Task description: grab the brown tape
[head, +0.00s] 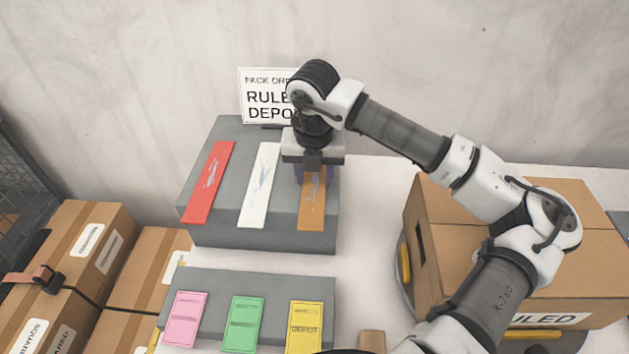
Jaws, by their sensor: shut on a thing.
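The brown tape (312,213) is a flat brown strip on the right part of the grey block (260,237), beside a white strip. Its lower end lies over the block's front edge. My gripper (313,172) points down over its upper part and is shut on it. The gripper hides the tape's far end and the exact contact of the fingers.
A red strip (209,182) and a white strip (260,185) lie left on the block. A sign (262,97) stands behind. Pink (184,318), green (243,324) and yellow (305,326) cards are in front. Cardboard boxes stand left (65,262) and right (432,205).

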